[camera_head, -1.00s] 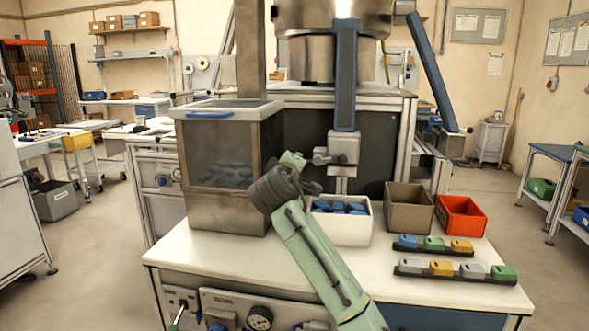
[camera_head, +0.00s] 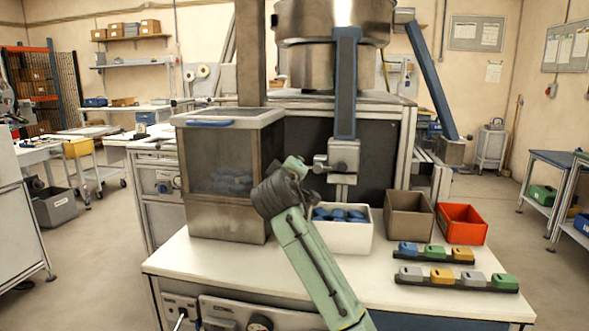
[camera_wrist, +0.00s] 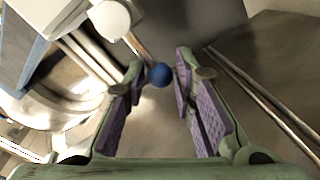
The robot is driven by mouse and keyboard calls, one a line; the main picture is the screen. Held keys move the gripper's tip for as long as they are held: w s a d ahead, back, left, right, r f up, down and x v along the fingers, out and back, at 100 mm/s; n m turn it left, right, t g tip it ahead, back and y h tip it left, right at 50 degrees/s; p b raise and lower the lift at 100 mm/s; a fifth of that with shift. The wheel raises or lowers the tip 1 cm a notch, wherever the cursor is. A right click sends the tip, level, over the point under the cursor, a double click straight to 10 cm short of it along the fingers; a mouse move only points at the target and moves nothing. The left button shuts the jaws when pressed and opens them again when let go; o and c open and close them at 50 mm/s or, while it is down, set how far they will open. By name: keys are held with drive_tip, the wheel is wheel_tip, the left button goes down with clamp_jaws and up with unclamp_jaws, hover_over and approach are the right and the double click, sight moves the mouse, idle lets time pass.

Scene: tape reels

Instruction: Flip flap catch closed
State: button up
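In the wrist view, a dark blue ball knob (camera_wrist: 160,75) sits on the end of a thin rod that runs up to a pale round part. I take it for the handle of the flap catch, but I cannot tell its position. My gripper (camera_wrist: 160,72) is open, its two purple-padded fingers on either side of the knob with small gaps showing. In the head view, my gripper (camera_head: 296,165) is beside the grey fitting (camera_head: 340,158) at the foot of the blue chute. The knob is not clear there, and my wrist hides part of the area.
A clear-sided hopper (camera_head: 225,165) stands left of my arm. Below the chute, a white bin (camera_head: 342,238) holds blue parts. An empty brown bin (camera_head: 409,222), a red bin (camera_head: 462,231) and two strips of coloured blocks (camera_head: 455,284) are to the right.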

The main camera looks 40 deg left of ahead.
drive_tip(key=shift+o, duration=1.3)
drive_tip(key=v, duration=1.2)
